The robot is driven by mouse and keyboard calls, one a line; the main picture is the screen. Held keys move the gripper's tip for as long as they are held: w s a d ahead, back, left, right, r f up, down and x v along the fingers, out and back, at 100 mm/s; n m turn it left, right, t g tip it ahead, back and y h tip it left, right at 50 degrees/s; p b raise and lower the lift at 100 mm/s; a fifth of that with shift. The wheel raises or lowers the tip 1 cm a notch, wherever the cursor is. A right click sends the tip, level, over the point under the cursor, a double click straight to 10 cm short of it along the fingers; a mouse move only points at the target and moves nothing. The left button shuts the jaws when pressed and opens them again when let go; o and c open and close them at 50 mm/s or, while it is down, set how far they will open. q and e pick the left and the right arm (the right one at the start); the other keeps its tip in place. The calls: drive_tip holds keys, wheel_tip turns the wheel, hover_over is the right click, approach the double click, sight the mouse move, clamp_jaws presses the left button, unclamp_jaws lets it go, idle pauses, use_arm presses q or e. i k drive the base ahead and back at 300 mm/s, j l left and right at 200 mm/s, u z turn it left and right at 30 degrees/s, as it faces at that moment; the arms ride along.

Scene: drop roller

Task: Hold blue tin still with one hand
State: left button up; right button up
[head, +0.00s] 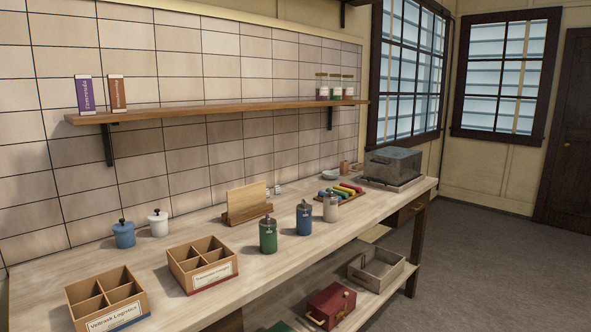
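A dark blue tin (304,219) with a grey metal top stands upright on the wooden counter (350,237). A similar green tin (268,237) stands to its left and nearer, apart from it. A lighter blue jar (124,235) with a dark knobbed lid stands at the left by the wall. Neither of my grippers is in view, and nothing touches the blue tin.
Two divided cardboard boxes (185,277) sit at the front left. A red box (331,304) is on the lower shelf.

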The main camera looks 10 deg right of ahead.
sight(304, 206)
drive_tip(key=i+l+u, duration=0.2)
drive_tip(key=l+u, duration=0.15)
drive_tip(key=l, duration=0.6)
drive_tip(key=l+u, duration=0.35)
drive_tip(key=l, duration=0.6)
drive_tip(key=l+u, duration=0.35)
drive_tip(key=l, duration=0.65)
